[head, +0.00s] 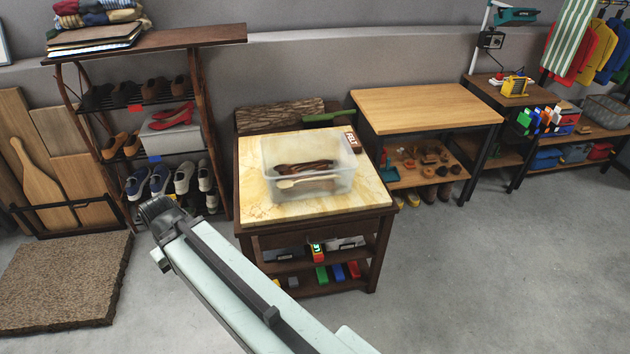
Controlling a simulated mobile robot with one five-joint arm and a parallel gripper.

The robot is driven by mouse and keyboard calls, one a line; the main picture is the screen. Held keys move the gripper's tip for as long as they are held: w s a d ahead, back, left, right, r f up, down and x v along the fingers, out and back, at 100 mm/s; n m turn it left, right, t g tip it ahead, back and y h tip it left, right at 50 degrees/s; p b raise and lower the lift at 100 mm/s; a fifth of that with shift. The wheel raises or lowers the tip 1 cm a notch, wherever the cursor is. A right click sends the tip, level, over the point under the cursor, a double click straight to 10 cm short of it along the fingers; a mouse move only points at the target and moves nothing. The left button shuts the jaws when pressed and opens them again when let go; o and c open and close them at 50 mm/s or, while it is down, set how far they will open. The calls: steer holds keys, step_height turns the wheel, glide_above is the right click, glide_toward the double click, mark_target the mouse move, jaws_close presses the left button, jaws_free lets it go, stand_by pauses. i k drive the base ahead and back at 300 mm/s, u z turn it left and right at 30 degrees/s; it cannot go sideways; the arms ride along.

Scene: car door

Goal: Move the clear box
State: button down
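The clear box (318,187) stands on the pale yellow top of a dark wooden table (268,214) in the middle of the head view. It is see-through, and brown items and a light wooden spoon-like item show inside it. My arm reaches up from the bottom of the view. Its dark end, my gripper (156,209), is to the left of the table, apart from the clear box. Its fingers are not clear enough to show whether they are open or shut.
A shoe rack (150,108) stands at the back left, with a brown mat (62,280) on the floor. A bare wooden table (425,106) is behind to the right. A log (278,113) and green-handled tool lie behind the box. The floor at right (480,280) is clear.

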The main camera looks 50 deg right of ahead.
mark_target(308, 182)
steer(key=z, duration=0.1)
steer(key=i, duration=0.9)
steer(key=u, duration=0.1)
